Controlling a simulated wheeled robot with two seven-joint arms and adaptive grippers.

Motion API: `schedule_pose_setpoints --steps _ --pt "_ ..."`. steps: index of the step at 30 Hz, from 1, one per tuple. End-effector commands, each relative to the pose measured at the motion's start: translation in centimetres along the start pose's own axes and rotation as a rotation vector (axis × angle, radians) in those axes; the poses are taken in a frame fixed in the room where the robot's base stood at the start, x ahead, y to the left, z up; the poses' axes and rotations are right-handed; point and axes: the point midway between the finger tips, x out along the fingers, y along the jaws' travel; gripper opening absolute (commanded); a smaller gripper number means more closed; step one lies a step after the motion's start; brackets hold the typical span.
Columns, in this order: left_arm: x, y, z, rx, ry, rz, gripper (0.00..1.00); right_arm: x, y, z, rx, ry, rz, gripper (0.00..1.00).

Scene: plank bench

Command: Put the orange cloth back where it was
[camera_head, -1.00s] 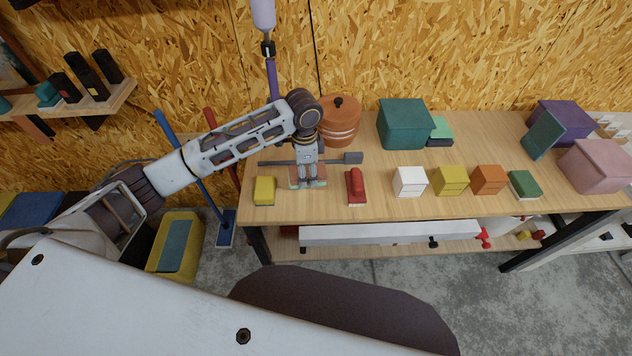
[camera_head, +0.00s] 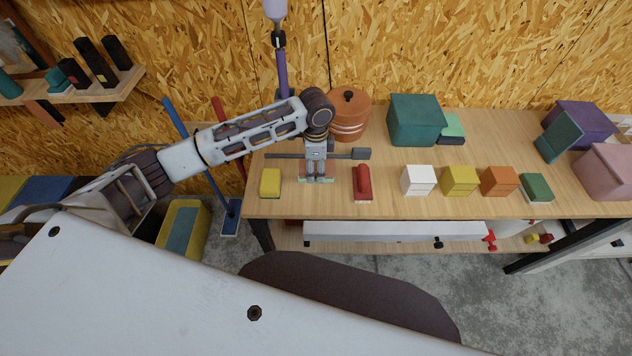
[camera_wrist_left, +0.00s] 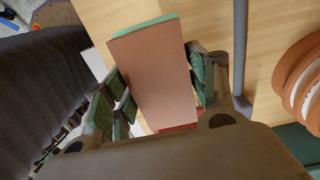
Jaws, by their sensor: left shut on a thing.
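The orange cloth (camera_head: 498,181) appears to be the folded orange block on the bench, between a yellow block (camera_head: 460,181) and a green one (camera_head: 536,188). My left gripper (camera_head: 317,178) is well to its left, low over the bench. It is shut on a flat block with a brown face and green edge, clear in the left wrist view (camera_wrist_left: 153,75). In the head view the fingers mostly hide this block, and I cannot tell whether it touches the bench. My right gripper is out of view.
A yellow block (camera_head: 270,183) and a red brush-like thing (camera_head: 362,183) flank my left gripper. A grey bar (camera_head: 361,154) lies behind it, with a terracotta pot (camera_head: 349,115) and a teal box (camera_head: 416,120) further back. A white block (camera_head: 418,180) stands right of the red thing.

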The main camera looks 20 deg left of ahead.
Motion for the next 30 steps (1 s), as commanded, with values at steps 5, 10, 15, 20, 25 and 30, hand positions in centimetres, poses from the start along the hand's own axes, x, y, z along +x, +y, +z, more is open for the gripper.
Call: schedule_pose_setpoints --steps 5,10,15,20,25,30 --pt "2.4 0.0 0.0 -0.001 -0.001 0.002 0.35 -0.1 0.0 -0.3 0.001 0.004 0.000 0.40" --pt "3.5 0.0 0.0 -0.001 0.000 0.000 0.35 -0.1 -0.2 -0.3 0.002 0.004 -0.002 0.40" --pt "3.6 0.0 0.0 -0.001 0.000 0.000 0.35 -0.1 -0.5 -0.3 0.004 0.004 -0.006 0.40" --pt "3.6 0.0 0.0 -0.001 0.000 0.000 0.35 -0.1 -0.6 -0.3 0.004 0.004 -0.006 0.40" --pt "4.7 0.1 0.0 -0.001 -0.001 0.002 0.35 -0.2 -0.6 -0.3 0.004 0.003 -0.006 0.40" --pt "6.5 0.0 0.0 -0.001 0.000 0.001 0.35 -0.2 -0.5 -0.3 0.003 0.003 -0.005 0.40"
